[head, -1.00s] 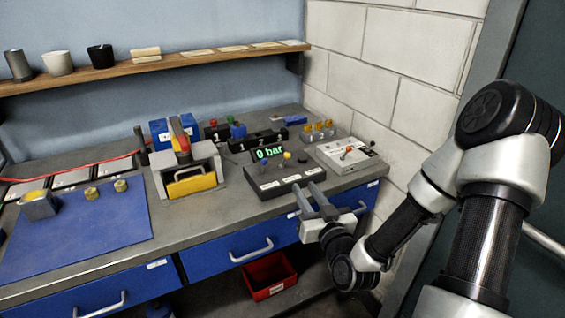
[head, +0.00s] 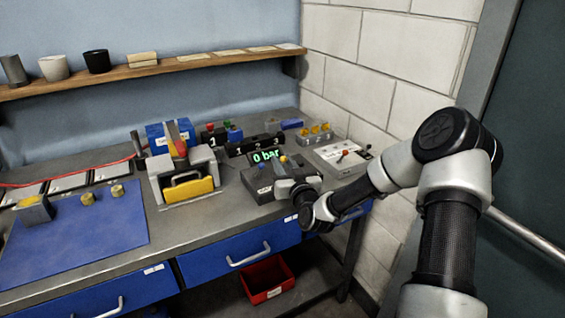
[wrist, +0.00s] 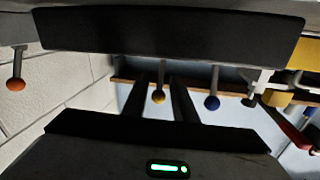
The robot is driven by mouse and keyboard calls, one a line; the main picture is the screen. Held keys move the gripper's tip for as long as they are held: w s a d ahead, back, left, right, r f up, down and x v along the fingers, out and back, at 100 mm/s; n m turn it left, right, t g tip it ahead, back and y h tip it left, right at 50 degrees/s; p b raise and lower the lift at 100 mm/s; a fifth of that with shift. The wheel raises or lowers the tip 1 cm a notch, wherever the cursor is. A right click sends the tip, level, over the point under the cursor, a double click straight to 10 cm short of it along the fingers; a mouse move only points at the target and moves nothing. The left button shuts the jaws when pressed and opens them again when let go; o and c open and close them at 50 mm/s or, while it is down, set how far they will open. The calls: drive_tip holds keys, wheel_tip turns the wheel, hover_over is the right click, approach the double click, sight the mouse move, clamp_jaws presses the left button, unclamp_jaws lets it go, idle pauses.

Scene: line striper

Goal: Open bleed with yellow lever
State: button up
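The yellow lever's ball knob (head: 283,158) shows above the dark lever box (head: 258,182), just beyond my gripper (head: 284,172). My gripper reaches over the front of this box and hides part of its top. In the wrist view, the yellow knob (wrist: 158,97) and its thin stem lie between the two dark fingers of my gripper (wrist: 160,100). The fingers are apart, with a gap on each side of the knob. A blue knob (wrist: 211,102) on another lever is to the right, outside the fingers. A display (head: 267,155) behind the box reads 0 bar.
A row of numbered dark blocks (head: 255,144) lies behind. The blue mat (head: 90,235) is far left.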

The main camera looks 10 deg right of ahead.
drive_tip(key=shift+w, duration=0.2)
clamp_jaws()
